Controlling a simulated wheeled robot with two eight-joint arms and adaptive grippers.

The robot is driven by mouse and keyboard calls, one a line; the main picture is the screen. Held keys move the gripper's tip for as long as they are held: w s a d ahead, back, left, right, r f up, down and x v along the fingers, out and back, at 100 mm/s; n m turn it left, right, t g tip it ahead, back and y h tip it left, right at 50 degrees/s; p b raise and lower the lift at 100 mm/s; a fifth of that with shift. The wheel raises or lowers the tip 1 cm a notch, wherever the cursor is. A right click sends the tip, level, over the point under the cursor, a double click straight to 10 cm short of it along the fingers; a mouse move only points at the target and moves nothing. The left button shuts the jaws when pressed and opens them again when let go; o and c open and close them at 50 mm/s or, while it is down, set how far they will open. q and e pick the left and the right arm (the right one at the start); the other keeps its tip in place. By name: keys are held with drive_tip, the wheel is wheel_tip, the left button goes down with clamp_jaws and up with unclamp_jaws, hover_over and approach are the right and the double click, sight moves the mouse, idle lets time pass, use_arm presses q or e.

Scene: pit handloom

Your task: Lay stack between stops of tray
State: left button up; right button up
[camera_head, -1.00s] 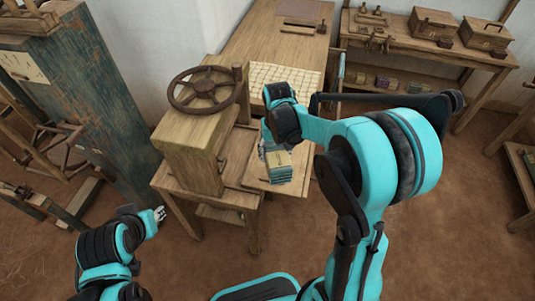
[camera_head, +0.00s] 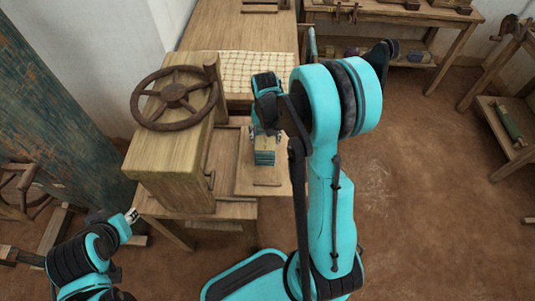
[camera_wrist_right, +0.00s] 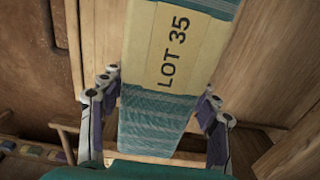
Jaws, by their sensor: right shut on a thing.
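The stack (camera_head: 264,157) is folded teal cloth with a cream band, printed "LOT 35" in the right wrist view (camera_wrist_right: 176,50). My right gripper (camera_head: 264,135) is shut on it, with a finger on each side in the right wrist view (camera_wrist_right: 158,120). The wooden tray (camera_head: 246,184) is on the stand beside the press, and the stack appears over its middle. A thin wooden stop (camera_head: 267,183) shows near its front edge. I cannot tell whether the stack touches the tray. My left gripper (camera_head: 131,215) is low at left, its jaw opening unclear.
A wooden press (camera_head: 170,150) with a dark handwheel (camera_head: 174,95) stands close left of the tray. A bench (camera_head: 400,20) stands at the back right.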

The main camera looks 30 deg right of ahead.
sight(268, 143)
drive_tip(key=shift+s+a+f+b, duration=0.15)
drive_tip(key=shift+s+f, duration=0.3)
drive_tip(key=shift+s, duration=0.2)
drive_tip(key=shift+s+a+f+b, duration=0.15)
drive_tip(key=shift+s+f, duration=0.25)
drive_tip(key=shift+s, duration=0.2)
drive_tip(key=shift+f+b, duration=0.9)
drive_tip(key=shift+f, duration=0.95)
drive_tip(key=shift+f, duration=0.25)
drive_tip(key=o, duration=1.3)
drive_tip(key=shift+c, duration=0.2)
drive_tip(key=shift+r, duration=0.1)
